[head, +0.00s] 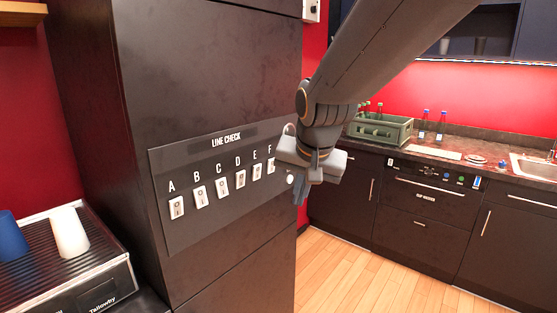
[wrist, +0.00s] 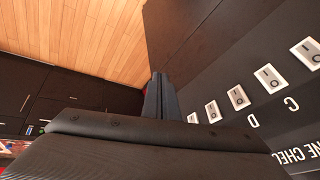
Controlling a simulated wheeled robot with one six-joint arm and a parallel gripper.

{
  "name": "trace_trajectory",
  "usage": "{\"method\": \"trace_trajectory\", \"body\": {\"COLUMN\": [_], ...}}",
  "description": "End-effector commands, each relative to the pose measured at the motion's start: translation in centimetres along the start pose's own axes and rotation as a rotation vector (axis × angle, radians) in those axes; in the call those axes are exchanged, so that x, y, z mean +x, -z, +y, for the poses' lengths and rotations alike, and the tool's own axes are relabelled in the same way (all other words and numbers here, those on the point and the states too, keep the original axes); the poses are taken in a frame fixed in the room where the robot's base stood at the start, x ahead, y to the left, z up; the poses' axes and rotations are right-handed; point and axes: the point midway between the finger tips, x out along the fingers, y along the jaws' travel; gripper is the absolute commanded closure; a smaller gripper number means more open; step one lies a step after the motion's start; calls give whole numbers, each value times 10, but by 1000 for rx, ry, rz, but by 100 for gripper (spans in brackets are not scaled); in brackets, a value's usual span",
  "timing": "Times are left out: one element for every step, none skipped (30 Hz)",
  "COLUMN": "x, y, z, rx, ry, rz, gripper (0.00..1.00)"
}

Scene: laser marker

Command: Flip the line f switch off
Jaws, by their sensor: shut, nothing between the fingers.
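The dark LINE CHECK panel (head: 215,230) has a row of white rocker switches labelled A to F. The line F switch (head: 271,166) is at the right end of the row, close beside my gripper. In the wrist view the panel appears upside down, and the farthest visible switch (wrist: 192,118), apparently F, is partly hidden by my gripper body. Which side of F is pressed is too small to tell. My gripper (head: 300,192) is in front of the panel's right end, fingers pointing down. Its fingers (wrist: 157,96) are shut and empty, apart from the switch.
A rack with a blue cup (head: 11,238) and a white cup (head: 69,232) stands at the left. A green crate (head: 382,128) and bottles (head: 441,126) stand on the right counter. The wooden floor (head: 335,268) right of the panel cabinet is clear.

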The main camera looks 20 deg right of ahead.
Motion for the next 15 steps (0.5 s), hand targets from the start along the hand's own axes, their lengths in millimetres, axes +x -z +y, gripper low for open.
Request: {"method": "trace_trajectory", "body": {"x": [-22,-33,-46,-56,-63,-72,-76,-80,-82,-83,-84,-84,-83,-83,-83], "y": [23,34,45,53,59,65,69,71,73,74,74,74,74,74,74], "z": [-11,-17,-22,-26,-29,-32,-34,-35,-36,-36,-36,-36,-36,-36,-36], "rx": [69,110,160,192,220,250,268,281,292,296,298,299,299,298,298], "ry": [29,44,61,74,84,96,103,108,112,114,114,114,114,114,114], "rz": [53,78,105,123,136,151,159,164,168,170,171,170,170,170,170], "gripper": [100,100,100,100,100,100,100,100,100,100,100,100,100,100,100]}}
